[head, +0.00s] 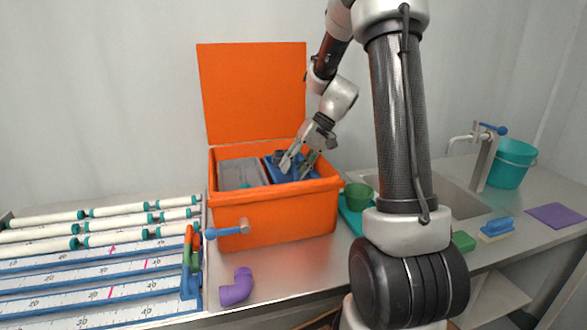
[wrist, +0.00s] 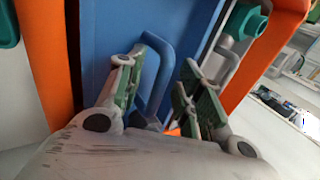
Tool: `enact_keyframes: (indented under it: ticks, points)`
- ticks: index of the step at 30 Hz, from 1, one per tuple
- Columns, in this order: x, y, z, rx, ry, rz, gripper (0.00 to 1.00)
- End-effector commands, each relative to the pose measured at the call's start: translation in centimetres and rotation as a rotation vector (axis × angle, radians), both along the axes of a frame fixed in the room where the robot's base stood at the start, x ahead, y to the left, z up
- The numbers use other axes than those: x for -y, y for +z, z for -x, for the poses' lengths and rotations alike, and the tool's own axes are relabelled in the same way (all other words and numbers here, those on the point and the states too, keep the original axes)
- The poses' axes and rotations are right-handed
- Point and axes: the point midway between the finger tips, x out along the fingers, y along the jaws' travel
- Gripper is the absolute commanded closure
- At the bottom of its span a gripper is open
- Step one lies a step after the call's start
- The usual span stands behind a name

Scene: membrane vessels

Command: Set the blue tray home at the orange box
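The orange box (head: 275,215) stands on the counter with its lid (head: 252,92) raised at the back. The blue tray (head: 272,172) is in the right part of the box, beside a grey insert; I cannot tell whether it is fully seated. In the wrist view the blue tray (wrist: 103,35) shows a loop handle (wrist: 160,78). My gripper (head: 296,168) reaches down into the box over the blue tray. In the wrist view my gripper (wrist: 160,85) has its fingers apart, one on each side of the handle, with gaps visible. Its fingers partly hide the tray.
The grey insert (head: 240,174) fills the box's left part. A blue-handled valve (head: 228,230) sticks out in front. Left are racks of white tubes (head: 120,225) and ruled strips. A purple elbow (head: 237,288) lies in front. A sink, tap (head: 486,155) and teal bucket (head: 511,165) are right.

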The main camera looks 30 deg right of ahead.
Motion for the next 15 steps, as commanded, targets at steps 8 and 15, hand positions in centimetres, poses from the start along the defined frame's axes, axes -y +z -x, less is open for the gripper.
enact_keyframes:
  ticks: [8,15]
  points:
    - [3.0,4.5,0.5,0.004,-0.001,0.002,0.64]
    - [5.5,8.3,1.0,0.002,-0.002,0.001,0.64]
